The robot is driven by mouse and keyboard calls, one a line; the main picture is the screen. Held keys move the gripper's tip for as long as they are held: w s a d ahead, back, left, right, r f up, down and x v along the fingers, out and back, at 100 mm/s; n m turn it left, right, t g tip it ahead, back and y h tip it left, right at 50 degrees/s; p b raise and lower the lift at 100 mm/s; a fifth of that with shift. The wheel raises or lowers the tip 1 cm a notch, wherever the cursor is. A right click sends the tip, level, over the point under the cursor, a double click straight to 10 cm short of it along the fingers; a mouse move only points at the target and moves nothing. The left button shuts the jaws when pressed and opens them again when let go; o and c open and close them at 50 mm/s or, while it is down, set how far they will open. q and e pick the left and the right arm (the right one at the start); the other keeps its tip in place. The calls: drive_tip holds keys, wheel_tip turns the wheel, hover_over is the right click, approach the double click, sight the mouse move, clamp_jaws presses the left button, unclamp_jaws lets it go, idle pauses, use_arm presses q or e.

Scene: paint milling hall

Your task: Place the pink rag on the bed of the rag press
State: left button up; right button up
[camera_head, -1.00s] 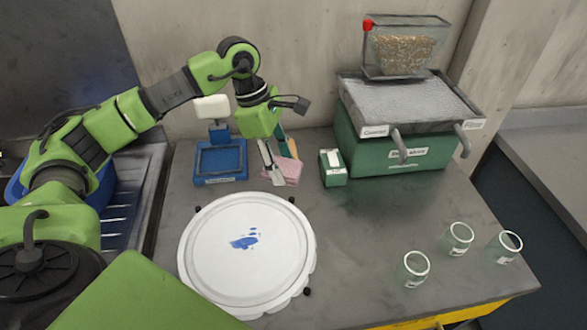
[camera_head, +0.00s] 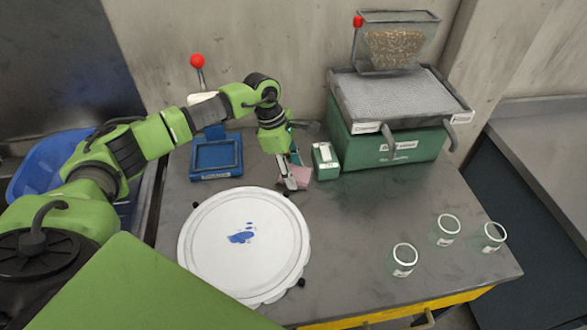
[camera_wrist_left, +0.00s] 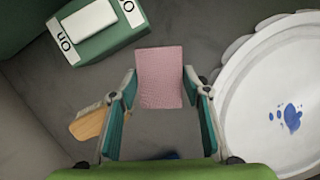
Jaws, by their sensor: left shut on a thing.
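The pink rag (camera_head: 299,176) is at the back middle of the bench, behind the white round plate. It also shows in the left wrist view (camera_wrist_left: 159,78), between the fingertips. My left gripper (camera_head: 290,183) is shut on the rag and points down; whether the rag clears the bench is hard to tell. The rag press is the blue device with a flat blue bed (camera_head: 216,157), to the left of the gripper. The bed looks empty. A red lever ball (camera_head: 197,60) stands above the press, and my arm partly hides its white upper part. My right gripper is out of view.
A white round plate (camera_head: 205,240) with blue paint is in front. A small green-white box (camera_head: 325,160) stands just right of the rag. A wooden piece (camera_wrist_left: 88,122) lies nearby. A green machine (camera_head: 390,147) stands back right; three glass jars (camera_head: 403,260) stand front right.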

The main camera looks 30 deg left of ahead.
use_arm(q)
drive_tip(key=shift+f, duration=0.2)
drive_tip(key=o, duration=0.7)
drive_tip(key=shift+r, duration=0.1)
